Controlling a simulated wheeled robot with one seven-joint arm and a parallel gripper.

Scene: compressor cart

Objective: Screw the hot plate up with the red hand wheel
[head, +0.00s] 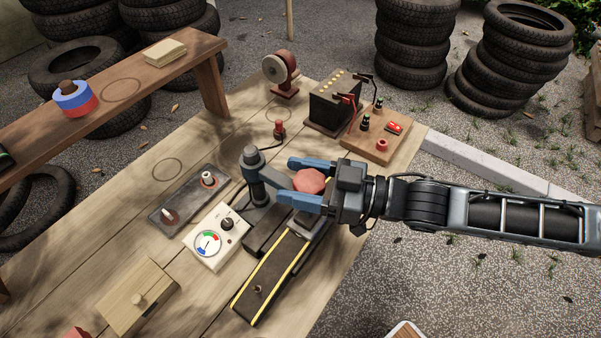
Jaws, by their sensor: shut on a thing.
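The red hand wheel (309,181) is a faceted red knob above the narrow black bench with yellow edges (262,285). My gripper (287,179) comes in from the right. Its two blue fingers lie on either side of the wheel, and it is shut on the wheel. A blue-grey post with a rounded top (252,168) stands just left of the fingertips. A dark block (268,228) sits at its foot. The hot plate is not clearly made out; the wheel, the gripper and the post cover that area.
A white box with a dial (208,240) and a grey tray with two knobs (187,195) stand to the left. A black battery (333,105) and a wooden board with a red switch (385,138) are behind. A wooden drawer box (135,290) is front left.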

